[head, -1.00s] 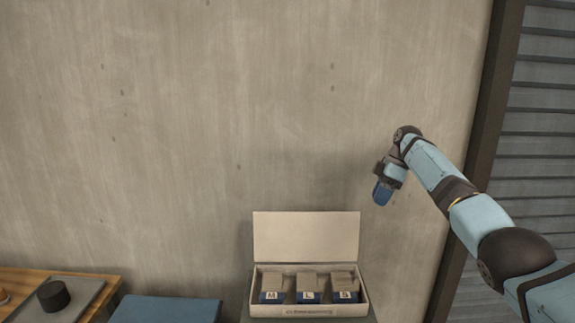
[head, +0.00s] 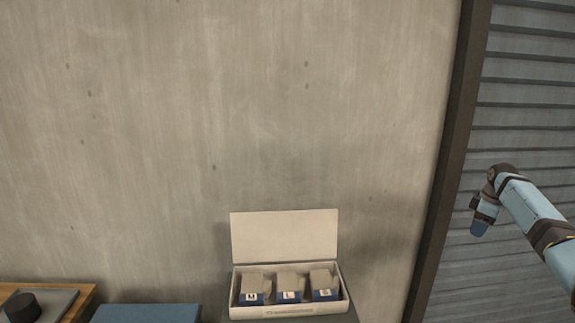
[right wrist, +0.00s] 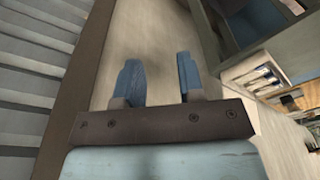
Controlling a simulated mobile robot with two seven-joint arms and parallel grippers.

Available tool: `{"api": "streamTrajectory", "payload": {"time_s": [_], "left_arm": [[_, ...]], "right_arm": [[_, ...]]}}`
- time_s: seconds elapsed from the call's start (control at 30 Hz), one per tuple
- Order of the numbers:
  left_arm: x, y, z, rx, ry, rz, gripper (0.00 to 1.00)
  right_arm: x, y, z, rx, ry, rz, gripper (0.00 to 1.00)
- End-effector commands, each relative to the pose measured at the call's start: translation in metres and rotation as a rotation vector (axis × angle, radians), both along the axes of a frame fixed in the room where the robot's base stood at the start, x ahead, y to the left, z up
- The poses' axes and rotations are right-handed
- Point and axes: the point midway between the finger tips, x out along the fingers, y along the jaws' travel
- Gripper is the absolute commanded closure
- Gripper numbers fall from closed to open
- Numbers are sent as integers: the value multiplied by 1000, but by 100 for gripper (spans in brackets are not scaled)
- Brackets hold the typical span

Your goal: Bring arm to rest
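My right gripper (head: 479,229) hangs at the right of the head view, in front of the grey slatted panel and well to the right of the open box. In the right wrist view its two blue fingers (right wrist: 160,80) stand apart with nothing between them. My left gripper is not in view.
An open white box (head: 285,236) with several lettered packets (head: 288,288) stands at bottom centre. A blue surface (head: 145,313) and a wooden table edge (head: 84,300) with a black round object (head: 21,306) are at lower left. A dark post (head: 446,160) borders the slatted panel (head: 525,110).

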Motion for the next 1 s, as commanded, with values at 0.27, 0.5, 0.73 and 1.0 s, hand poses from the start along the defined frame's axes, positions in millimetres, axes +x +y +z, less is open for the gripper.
{"api": "streamTrajectory", "payload": {"time_s": [0.27, 0.5, 0.73, 1.0], "left_arm": [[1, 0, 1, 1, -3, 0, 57], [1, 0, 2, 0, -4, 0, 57], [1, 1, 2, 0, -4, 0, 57], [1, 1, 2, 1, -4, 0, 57]], "right_arm": [[-33, 23, -142, -185, -84, -71, 64], [-93, 61, -247, -276, -229, -95, 64], [-176, 111, -317, -265, -386, -92, 64], [-294, 184, -350, -134, -561, -85, 64]]}}
